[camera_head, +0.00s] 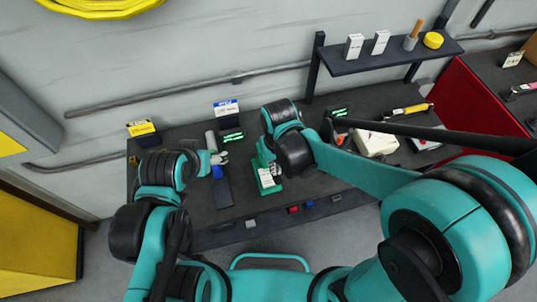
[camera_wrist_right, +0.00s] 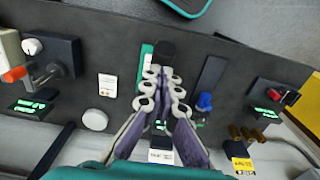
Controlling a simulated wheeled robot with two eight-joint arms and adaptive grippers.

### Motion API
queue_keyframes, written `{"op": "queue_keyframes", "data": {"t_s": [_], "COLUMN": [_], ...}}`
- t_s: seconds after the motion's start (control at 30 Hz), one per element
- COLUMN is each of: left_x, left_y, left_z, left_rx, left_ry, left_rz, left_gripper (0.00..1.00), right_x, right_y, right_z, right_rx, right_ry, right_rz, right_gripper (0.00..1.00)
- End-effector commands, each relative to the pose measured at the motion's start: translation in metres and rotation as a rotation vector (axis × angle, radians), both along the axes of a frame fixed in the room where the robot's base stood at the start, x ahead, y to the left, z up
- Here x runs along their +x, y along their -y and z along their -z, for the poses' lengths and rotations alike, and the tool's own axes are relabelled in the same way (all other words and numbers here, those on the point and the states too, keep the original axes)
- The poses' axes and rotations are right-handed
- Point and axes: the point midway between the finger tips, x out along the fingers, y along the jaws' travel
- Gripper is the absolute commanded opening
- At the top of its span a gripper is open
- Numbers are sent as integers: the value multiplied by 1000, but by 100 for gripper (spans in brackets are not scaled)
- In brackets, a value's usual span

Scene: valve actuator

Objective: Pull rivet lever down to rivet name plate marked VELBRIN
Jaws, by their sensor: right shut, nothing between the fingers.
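A teal-green press (camera_head: 270,188) with a white marked label (camera_head: 266,177) stands on the dark bench. The lettering is too small to read. My right gripper (camera_head: 273,168) is over this press, partly hidden by its own arm. In the right wrist view my right gripper (camera_wrist_right: 164,82) is shut and empty, its fingers pointing at a black knob (camera_wrist_right: 166,50) just past the tips. A teal strip (camera_wrist_right: 146,62) shows beside the fingers. I cannot tell whether they touch the knob. My left gripper (camera_head: 219,158) is near a blue part (camera_head: 217,172); its fingers are too small to judge.
A shelf (camera_head: 385,60) stands behind. A red cabinet (camera_head: 480,100) is at the right.

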Motion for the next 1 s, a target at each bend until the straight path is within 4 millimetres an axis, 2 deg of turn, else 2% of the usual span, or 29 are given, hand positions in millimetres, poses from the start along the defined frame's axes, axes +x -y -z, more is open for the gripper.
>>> {"op": "queue_keyframes", "data": {"t_s": [0.43,1.0], "left_x": [0,0], "left_y": [0,0], "left_z": [2,18], "left_rx": [0,0], "left_ry": [0,0], "left_rz": [0,0], "left_gripper": [72,72], "right_x": [-1,-10], "right_y": [0,3], "right_z": [2,21], "right_rx": [0,0], "right_ry": [-1,0], "right_rz": [0,0], "right_gripper": [0,0]}}
